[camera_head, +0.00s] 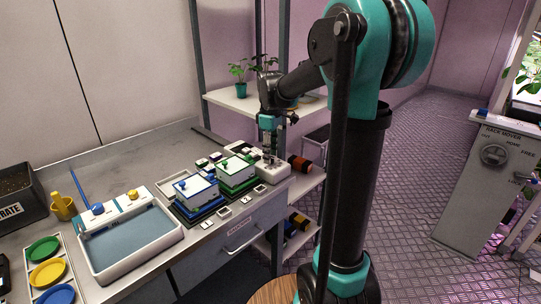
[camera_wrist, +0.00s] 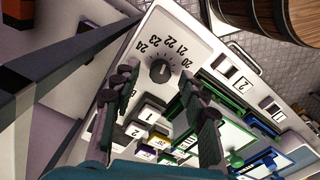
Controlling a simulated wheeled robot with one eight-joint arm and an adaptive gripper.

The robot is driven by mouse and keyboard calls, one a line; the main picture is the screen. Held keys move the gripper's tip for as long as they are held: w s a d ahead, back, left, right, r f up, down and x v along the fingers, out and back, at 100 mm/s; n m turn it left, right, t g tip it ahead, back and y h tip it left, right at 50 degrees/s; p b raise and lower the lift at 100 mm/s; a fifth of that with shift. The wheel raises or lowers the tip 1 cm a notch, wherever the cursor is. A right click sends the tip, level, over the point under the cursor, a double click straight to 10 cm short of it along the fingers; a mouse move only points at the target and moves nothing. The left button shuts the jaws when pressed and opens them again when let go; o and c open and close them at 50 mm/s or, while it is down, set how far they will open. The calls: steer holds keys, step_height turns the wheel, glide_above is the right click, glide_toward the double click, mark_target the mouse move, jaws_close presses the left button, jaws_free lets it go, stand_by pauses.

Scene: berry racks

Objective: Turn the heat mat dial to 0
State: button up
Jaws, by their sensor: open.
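A dark round dial (camera_wrist: 160,70) with a pale pointer mark sits on a white panel (camera_wrist: 185,38) in the wrist view. Printed numbers from 20 to 24 curve around it; I see no 0 there, and no heat mat label is readable. My gripper (camera_wrist: 157,84) is open, with one finger on each side of the dial in the picture; I cannot tell whether they touch it. In the head view my gripper (camera_head: 270,152) is low over the white unit (camera_head: 271,173) at the bench's right end, and the dial is hidden there.
Black and white keys (camera_wrist: 147,117) lie below the dial. Green-framed (camera_head: 238,172) and blue-framed (camera_head: 197,190) boxes stand to the left of the white unit. A blue-floored tray (camera_head: 125,275) has blue (camera_head: 98,208) and yellow (camera_head: 133,195) knobs behind it. A wooden barrel (camera_wrist: 232,15) is beyond the panel.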

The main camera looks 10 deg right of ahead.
steer(key=shift+f, duration=0.45)
jaws_close()
